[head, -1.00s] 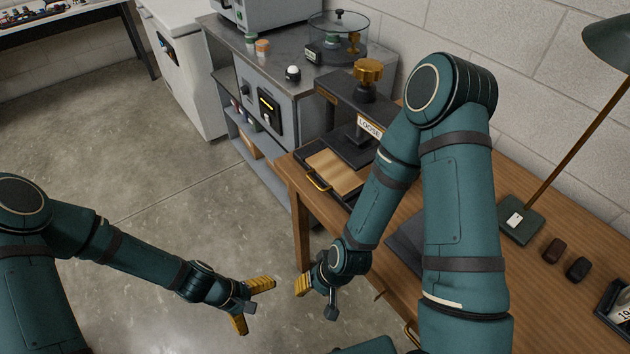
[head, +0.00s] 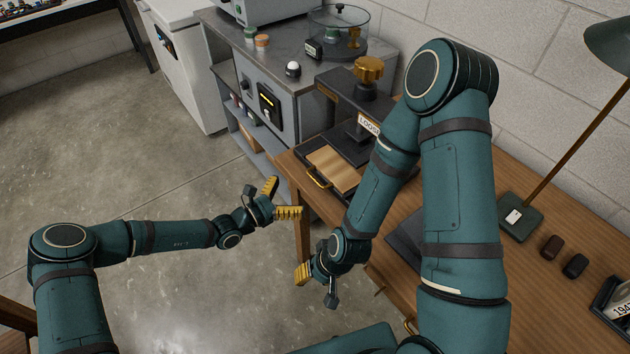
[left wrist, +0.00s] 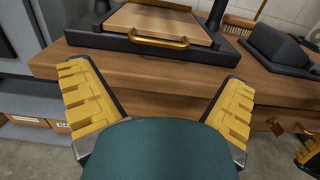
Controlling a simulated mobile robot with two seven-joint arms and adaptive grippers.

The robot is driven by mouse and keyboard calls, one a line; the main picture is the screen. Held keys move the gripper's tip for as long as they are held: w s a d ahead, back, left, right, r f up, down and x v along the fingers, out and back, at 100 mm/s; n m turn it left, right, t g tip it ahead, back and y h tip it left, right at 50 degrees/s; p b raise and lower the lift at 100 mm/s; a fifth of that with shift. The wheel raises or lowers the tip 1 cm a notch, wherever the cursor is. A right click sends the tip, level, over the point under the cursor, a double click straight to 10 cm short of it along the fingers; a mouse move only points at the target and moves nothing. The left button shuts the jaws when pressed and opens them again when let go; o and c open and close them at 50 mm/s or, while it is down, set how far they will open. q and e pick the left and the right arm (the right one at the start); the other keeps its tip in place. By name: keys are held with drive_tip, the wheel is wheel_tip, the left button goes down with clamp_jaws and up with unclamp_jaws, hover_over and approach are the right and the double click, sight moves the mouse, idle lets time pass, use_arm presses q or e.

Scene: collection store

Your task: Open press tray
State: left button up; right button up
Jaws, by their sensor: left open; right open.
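The press (head: 345,115) stands on the wooden desk, black with a brass knob (head: 368,69) on top and a label reading "LOOSE". Its tray (head: 332,168) holds a tan board and has a brass handle (head: 317,178) on the front. The handle also shows in the left wrist view (left wrist: 158,42), ahead of and above my fingers. My left gripper (head: 283,199) is open and empty, in front of the desk edge and short of the handle. My right gripper (head: 316,286) is open and empty, low beside the desk front. My right arm covers part of the press's right side.
A grey cabinet (head: 285,115) with instruments on top stands left of the desk (head: 560,285). A lamp base (head: 520,218) and two small dark objects are on the desk's right. A dark wedge-shaped object (left wrist: 275,48) lies right of the press. The floor in front is clear.

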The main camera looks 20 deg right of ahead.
sight(315, 180)
use_arm(q)
drive_tip(key=b+x, duration=0.1)
drive_tip(key=x, duration=0.7)
drive_tip(key=shift+d+f, duration=0.1)
drive_tip(key=shift+d, duration=0.15)
drive_tip(key=shift+a, duration=0.1)
drive_tip(key=c, duration=1.1)
